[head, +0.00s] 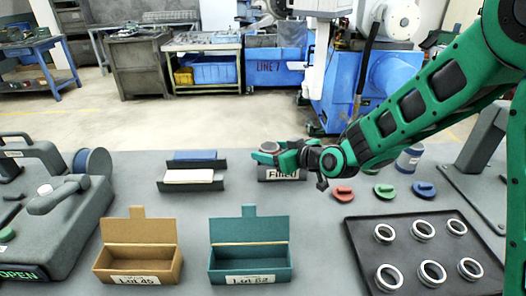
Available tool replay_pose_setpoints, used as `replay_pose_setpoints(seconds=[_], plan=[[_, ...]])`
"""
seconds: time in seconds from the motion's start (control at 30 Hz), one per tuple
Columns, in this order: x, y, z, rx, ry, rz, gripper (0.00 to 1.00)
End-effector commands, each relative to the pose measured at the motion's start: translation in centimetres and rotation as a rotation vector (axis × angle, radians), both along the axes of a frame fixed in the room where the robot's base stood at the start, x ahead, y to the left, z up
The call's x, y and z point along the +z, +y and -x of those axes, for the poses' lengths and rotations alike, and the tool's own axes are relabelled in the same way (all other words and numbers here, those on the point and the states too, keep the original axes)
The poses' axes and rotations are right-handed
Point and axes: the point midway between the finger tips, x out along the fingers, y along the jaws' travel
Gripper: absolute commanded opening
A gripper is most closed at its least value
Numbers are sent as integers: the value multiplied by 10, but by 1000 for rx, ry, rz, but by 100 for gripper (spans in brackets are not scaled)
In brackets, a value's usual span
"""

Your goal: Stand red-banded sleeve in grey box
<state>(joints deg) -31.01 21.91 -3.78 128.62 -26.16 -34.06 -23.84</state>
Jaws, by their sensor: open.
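A grey box (282,175) labelled "Filled" stands at the back middle of the table. My gripper (266,152) is directly over it in the picture and covers most of its upper part and opening. The fingers are open. A small round metallic piece (270,147) with a reddish tint shows at the fingertips; it may be the red-banded sleeve, but its band is too small to make out. I cannot tell whether it stands in the box or how deep it is.
A brown box (138,265) and a teal box (249,262) stand in front. A black tray (400,262) with several metal rings lies at right. Red (343,193), green (384,190) and blue (424,189) knobbed discs lie behind it. A grey machine (60,215) fills the left.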

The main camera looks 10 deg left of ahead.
Motion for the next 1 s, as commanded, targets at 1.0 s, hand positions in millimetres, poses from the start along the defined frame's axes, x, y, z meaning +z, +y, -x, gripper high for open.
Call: replay_pose_setpoints(seconds=[1.0], plan=[[24,-131,29,-111,98,116,65]])
